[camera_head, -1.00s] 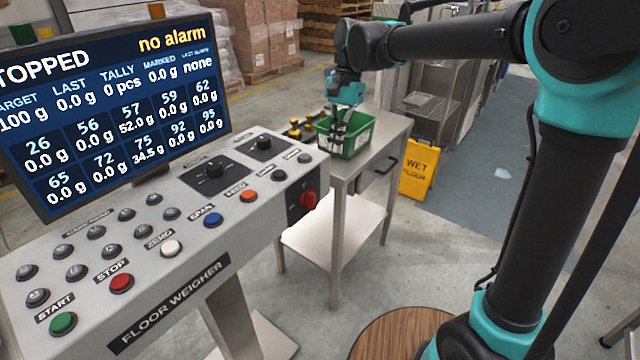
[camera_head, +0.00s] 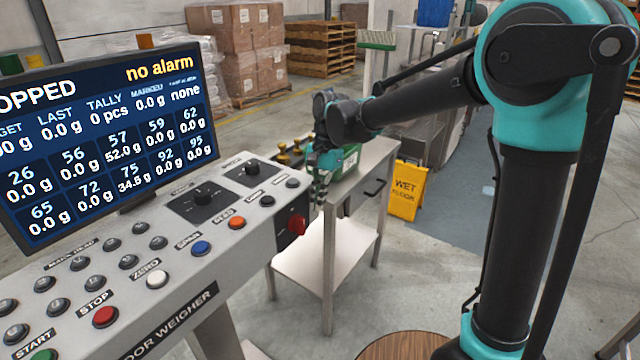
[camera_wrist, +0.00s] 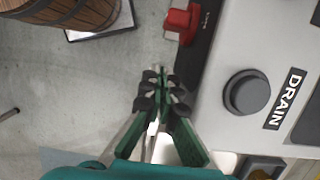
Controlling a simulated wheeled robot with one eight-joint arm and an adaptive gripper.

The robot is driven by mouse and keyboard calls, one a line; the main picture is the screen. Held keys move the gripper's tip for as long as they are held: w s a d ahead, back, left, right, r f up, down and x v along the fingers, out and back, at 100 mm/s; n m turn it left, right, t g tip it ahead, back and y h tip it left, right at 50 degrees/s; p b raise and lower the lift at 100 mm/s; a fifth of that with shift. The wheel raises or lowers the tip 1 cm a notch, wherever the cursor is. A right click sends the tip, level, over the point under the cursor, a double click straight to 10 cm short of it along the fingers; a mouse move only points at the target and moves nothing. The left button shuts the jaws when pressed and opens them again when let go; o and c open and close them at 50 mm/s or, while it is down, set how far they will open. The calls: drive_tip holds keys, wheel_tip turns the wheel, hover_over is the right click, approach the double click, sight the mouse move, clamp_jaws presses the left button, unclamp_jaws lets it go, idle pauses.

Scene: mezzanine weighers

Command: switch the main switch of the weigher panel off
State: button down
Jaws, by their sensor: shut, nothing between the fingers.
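The weigher panel (camera_head: 238,212) is a grey console with buttons and knobs, and its screen (camera_head: 105,130) reads stopped, no alarm. The red main switch (camera_head: 297,225) sits on a dark plate on the panel's right end face. It also shows in the wrist view (camera_wrist: 181,24), near the top, beside the panel's edge. My gripper (camera_head: 318,203) is shut and empty, close to the right end of the panel and a little above and to the right of the switch. In the wrist view its fingertips (camera_wrist: 160,76) are apart from the switch. The switch's exact setting is too small to read.
A steel side table (camera_head: 335,235) stands just behind the panel's end, with a green bin (camera_head: 350,163) partly hidden by my gripper. A yellow wet floor sign (camera_head: 405,190) stands to the right. A wooden barrel (camera_wrist: 65,12) shows in the wrist view. Floor between is clear.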

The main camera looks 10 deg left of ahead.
sight(299, 225)
drive_tip(key=shift+s+a, duration=0.25)
drive_tip(key=shift+s, duration=0.4)
drive_tip(key=shift+s+a, duration=0.25)
drive_tip(key=shift+s, duration=0.35)
drive_tip(key=shift+s+a, duration=0.25)
drive_tip(key=shift+s, duration=0.4)
